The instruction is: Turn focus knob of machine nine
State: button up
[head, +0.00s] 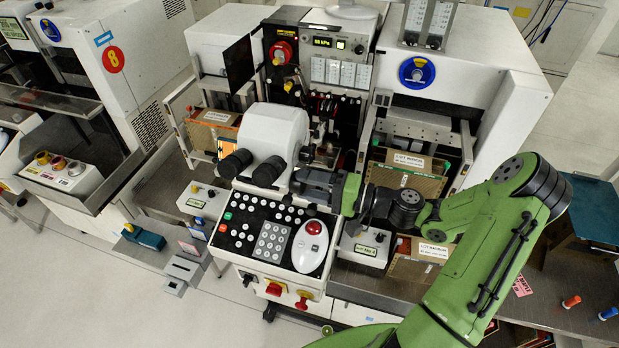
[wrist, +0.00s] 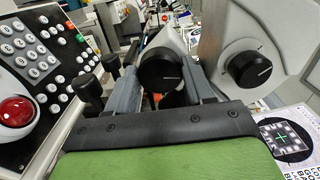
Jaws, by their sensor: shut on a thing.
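The black focus knob (wrist: 160,72) has a white index line and sits on the side of the white microscope head (head: 275,128) of the middle machine. My gripper (head: 300,178) reaches in from the right, beside the microscope head. In the wrist view my gripper (wrist: 161,78) has one grey finger on each side of the knob and is shut on it. The knob's line points roughly right. In the head view the fingers and microscope hide the knob. I cannot read a number on this machine.
A second black knob (wrist: 250,68) is right of my fingers in the wrist view. The keypad panel (head: 270,235) with a red trackball (head: 314,228) lies below my gripper. Black eyepieces (head: 268,171) stick out nearby. A lot box (head: 405,172) stands behind my wrist.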

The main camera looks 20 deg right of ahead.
jog(key=o, duration=0.8)
jog(key=shift+c, duration=0.2)
jog(key=v, duration=1.5)
jog(key=shift+s+d, duration=0.25)
jog(key=shift+d, duration=0.1)
